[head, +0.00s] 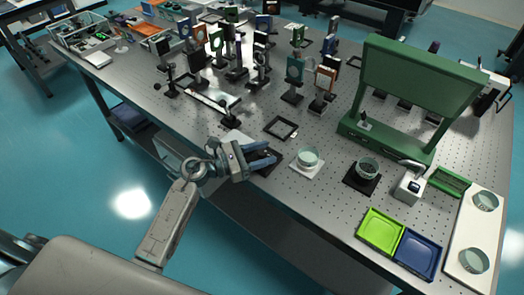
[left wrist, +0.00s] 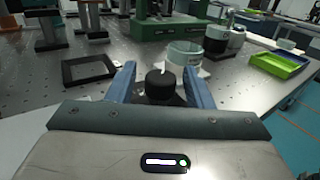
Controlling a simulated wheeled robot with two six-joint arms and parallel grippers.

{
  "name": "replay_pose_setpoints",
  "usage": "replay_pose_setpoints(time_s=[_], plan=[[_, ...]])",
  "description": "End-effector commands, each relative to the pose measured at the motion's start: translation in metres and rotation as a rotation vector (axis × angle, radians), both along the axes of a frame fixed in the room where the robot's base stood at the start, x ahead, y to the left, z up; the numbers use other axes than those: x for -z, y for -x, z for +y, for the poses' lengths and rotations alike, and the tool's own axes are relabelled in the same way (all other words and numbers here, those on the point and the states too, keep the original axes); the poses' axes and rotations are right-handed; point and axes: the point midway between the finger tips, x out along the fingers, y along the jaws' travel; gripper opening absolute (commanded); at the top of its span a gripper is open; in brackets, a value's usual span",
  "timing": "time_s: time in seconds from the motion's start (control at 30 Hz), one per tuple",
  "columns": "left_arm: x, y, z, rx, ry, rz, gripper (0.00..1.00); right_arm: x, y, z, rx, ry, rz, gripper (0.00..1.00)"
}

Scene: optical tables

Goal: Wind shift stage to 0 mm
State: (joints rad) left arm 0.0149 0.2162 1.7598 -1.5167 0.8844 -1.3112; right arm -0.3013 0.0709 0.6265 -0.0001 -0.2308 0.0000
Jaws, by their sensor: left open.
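A black round knob (left wrist: 159,86) with a small white mark on top shows in the left wrist view, likely part of the shift stage. My left gripper (left wrist: 160,80) is open, with one blue finger on each side of the knob; I cannot tell whether they touch it. In the head view my left gripper (head: 266,157) is at the table's near edge, above a dark base (head: 270,169) that it partly hides. No scale reading is legible. My right gripper is not in view.
A black square frame (head: 281,128) lies just beyond the gripper. Glass dishes on a white pad (head: 307,169) and a black pad (head: 361,182) stand to the right. Upright optic mounts and a green stand (head: 420,80) rise behind. Green (head: 381,231) and blue (head: 417,254) trays lie at the near right.

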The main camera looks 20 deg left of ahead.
Motion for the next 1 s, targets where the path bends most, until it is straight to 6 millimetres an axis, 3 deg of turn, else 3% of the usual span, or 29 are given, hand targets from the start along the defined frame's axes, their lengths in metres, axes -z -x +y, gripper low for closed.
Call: replay_pose_setpoints(time_s=[0.2, 0.43, 0.77, 1.0], plan=[[0.0, 0.0, 0.0, 0.0, 0.0, 0.0, 0.47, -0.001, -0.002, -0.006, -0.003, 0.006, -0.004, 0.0], [0.0, 0.0, 0.0, 0.0, 0.0, 0.0, 0.04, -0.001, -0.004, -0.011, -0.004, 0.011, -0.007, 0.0], [-0.001, 0.0, -0.001, -0.045, 0.0, 0.0, 0.04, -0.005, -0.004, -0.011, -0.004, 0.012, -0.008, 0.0], [-0.002, 0.001, -0.001, -0.19, 0.001, 0.002, 0.04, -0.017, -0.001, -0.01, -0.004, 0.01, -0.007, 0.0]])
